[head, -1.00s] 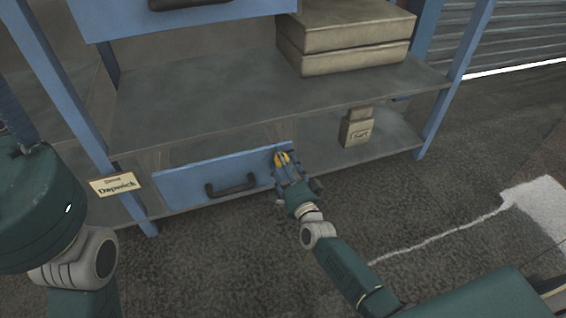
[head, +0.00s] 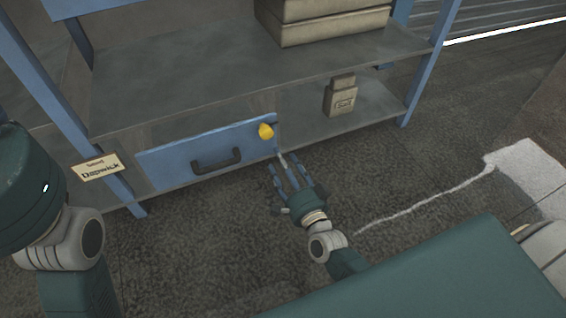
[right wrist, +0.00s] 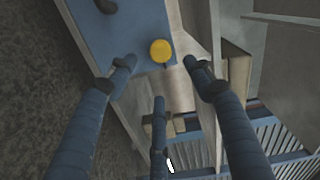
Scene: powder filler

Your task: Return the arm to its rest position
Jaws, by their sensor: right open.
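My right gripper (head: 284,172) is open and empty in the head view, just in front of and below the right end of a blue drawer (head: 180,165). In the right wrist view its fingers (right wrist: 160,80) are spread, with the blue drawer front (right wrist: 140,35) beyond them. A yellow round piece (head: 265,131) sits at the drawer's upper right corner; it also shows in the right wrist view (right wrist: 160,50), apart from the fingers. My left arm is at the left edge of the head view, but its gripper is out of sight.
The shelving unit (head: 200,88) stands ahead with blue posts. A label (head: 97,167) hangs on the left post.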

